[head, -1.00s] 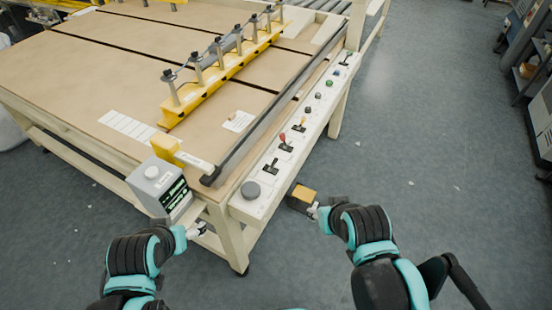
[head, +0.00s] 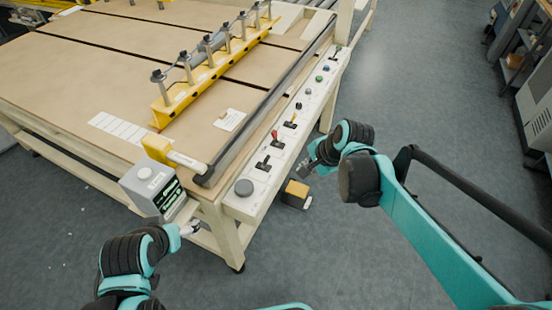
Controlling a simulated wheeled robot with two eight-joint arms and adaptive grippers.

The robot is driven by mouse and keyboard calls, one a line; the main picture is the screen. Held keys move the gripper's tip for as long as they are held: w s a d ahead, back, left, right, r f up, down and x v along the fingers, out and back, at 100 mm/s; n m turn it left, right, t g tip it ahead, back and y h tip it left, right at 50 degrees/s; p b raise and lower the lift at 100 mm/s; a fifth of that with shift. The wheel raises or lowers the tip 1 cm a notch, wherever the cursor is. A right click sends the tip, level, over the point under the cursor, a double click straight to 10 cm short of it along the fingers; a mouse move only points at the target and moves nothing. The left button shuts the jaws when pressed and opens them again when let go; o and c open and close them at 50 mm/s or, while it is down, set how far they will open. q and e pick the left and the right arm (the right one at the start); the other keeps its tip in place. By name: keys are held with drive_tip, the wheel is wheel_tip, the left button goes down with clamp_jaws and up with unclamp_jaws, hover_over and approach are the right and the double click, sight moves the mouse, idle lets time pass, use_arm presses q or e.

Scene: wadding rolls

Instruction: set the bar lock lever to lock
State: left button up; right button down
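A pale control strip (head: 257,185) runs along the table's right edge. It carries a black lever (head: 263,163), a red-tipped lever (head: 275,136), a yellow-tipped lever (head: 292,121) and another dark lever (head: 337,50) at the far end. The labels are too small to read, so I cannot tell which is the bar lock lever. My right gripper (head: 305,168) is beside the strip's right side, level with the black and red levers and apart from them. My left gripper (head: 190,229) is below the grey box at the table's front corner. Both grippers' fingers are too small to judge.
A long dark bar (head: 262,112) lies along the table (head: 100,75) beside the strip. A yellow clamp rail (head: 215,72) stands on the table. A grey box (head: 150,185) sits at the front corner. A yellow-topped pedal (head: 296,190) is on the floor. Open floor lies to the right.

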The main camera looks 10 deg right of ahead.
sight(265, 162)
drive_tip(key=w+d+f+m+y, duration=0.1)
drive_tip(key=w+f+m, duration=0.1)
drive_tip(key=w+m, duration=0.2)
drive_tip(key=w+d+f+m+g+y, duration=0.1)
drive_tip(key=w+f+m, duration=0.2)
drive_tip(key=w+m, duration=0.2)
drive_tip(key=shift+w+m+y+p, duration=0.3)
drive_tip(key=shift+m, duration=0.6)
drive_tip(key=shift+f, duration=0.15)
drive_tip(key=b+x, duration=0.1)
drive_tip(key=x, duration=0.2)
drive_tip(key=w+a+r+b+x, duration=0.1)
drive_tip(key=b+x, duration=0.1)
drive_tip(key=x, duration=0.2)
drive_tip(key=b+x, duration=0.2)
drive_tip(key=x, duration=0.1)
drive_tip(key=shift+w+a+f, duration=0.1)
drive_tip(key=shift+w+a, duration=0.2)
drive_tip(key=shift+a, duration=0.1)
drive_tip(key=shift+w+a+r, duration=0.35)
drive_tip(key=shift+a, duration=0.15)
drive_tip(key=shift+a+r, duration=0.15)
drive_tip(key=shift+r, duration=0.05)
drive_tip(key=shift+w+a+g+h+p, duration=0.15)
drive_tip(key=shift+g+h+p, duration=0.3)
drive_tip(key=shift+h, duration=0.25)
drive_tip(key=shift+r, duration=0.1)
